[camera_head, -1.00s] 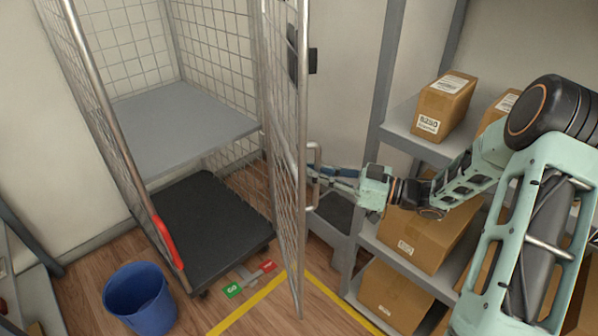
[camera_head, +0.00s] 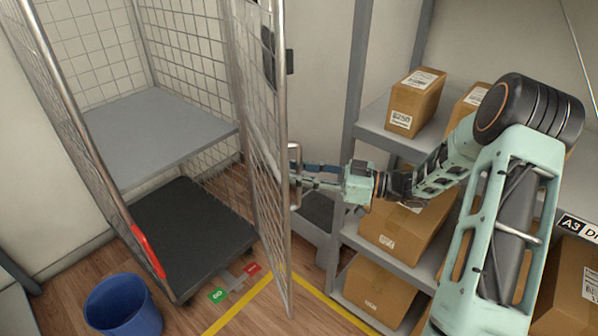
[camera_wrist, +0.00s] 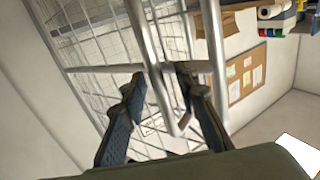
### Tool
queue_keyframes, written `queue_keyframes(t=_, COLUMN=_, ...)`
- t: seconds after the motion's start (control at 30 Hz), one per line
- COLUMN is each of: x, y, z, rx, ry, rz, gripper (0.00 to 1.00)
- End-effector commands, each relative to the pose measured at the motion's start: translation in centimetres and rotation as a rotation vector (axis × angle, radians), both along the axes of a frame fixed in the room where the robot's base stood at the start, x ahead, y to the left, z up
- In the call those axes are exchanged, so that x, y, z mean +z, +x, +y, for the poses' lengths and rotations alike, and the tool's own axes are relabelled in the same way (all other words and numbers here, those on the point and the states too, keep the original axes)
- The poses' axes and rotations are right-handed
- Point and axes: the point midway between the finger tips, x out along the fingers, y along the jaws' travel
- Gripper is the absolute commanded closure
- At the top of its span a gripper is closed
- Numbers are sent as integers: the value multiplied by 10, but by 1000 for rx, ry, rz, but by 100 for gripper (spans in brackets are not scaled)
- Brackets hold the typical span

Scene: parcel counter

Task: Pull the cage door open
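The cage door (camera_head: 262,150) is a wire mesh panel with a metal frame, standing swung out from the cage (camera_head: 170,135). Its handle (camera_head: 297,178) is a metal bar on the free edge. My gripper (camera_head: 300,176) is at this handle, reaching in from the right. In the wrist view my gripper (camera_wrist: 160,88) has its two blue fingers spread apart. The handle bar (camera_wrist: 152,62) passes between them, with gaps visible beside it. Whether a finger touches the bar cannot be told.
A blue bin (camera_head: 123,307) stands on the floor at the lower left. A grey shelf rack (camera_head: 385,140) with cardboard boxes (camera_head: 415,102) stands close to my arm on the right. Yellow tape (camera_head: 235,307) marks the floor below the door.

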Motion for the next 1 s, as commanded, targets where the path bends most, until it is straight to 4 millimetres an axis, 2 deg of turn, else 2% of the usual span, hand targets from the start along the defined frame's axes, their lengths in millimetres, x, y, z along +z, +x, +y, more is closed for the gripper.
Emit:
queue_keyframes(t=0.23, x=1, y=-1, z=-7, rx=-2, ry=-1, rz=-3, gripper=72)
queue_keyframes(t=0.63, x=0, y=-20, z=-64, rx=-3, ry=0, rz=-1, gripper=72)
queue_keyframes(t=0.77, x=0, y=-23, z=-71, rx=-1, ry=0, rz=-1, gripper=72)
queue_keyframes(t=1.0, x=0, y=-23, z=-72, rx=-1, ry=0, rz=-1, gripper=72)
